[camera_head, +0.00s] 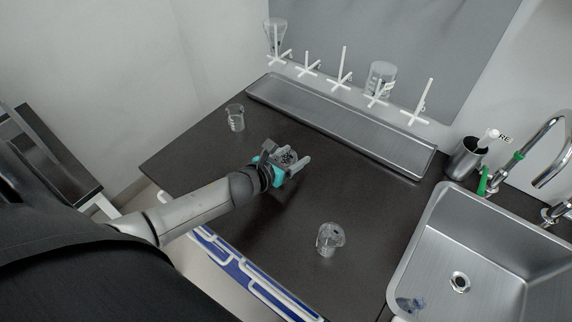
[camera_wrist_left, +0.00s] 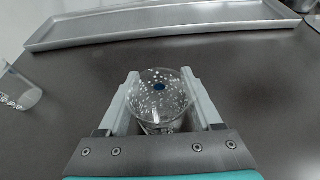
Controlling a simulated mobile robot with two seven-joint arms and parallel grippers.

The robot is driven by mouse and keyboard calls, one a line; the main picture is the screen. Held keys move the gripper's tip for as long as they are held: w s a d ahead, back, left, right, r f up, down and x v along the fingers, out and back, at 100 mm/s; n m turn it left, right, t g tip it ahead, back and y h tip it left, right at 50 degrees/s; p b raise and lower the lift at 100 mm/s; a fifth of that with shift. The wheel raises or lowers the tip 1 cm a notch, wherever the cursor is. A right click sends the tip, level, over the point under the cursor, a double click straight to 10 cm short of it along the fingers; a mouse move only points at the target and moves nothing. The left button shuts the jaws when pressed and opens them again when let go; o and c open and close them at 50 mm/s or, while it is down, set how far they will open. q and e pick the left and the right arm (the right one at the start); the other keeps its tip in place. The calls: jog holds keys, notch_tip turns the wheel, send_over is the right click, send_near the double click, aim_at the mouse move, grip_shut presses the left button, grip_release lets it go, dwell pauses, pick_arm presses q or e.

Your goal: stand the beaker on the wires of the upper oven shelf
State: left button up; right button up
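My left gripper (camera_head: 290,160) reaches over the dark counter with its fingers on both sides of a clear glass beaker (camera_head: 287,156). In the left wrist view, the beaker (camera_wrist_left: 160,98) fills the gap between the two fingers (camera_wrist_left: 160,105), and they appear closed on its sides. It is speckled with droplets and has a dark blue mark. I cannot tell whether its base touches the counter. Two other clear beakers stand apart on the counter, one at the back left (camera_head: 236,118) and one nearer the front (camera_head: 330,239). My right gripper and the oven are not in view.
A long metal tray (camera_head: 340,122) lies along the wall under a white peg rack (camera_head: 341,70) holding glassware. A steel sink (camera_head: 490,255) with a tap (camera_head: 545,150) is at the right, beside a metal cup (camera_head: 465,158). The counter's middle is mostly clear.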

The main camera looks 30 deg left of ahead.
pick_arm(q)
grip_shut()
dwell(0.3)
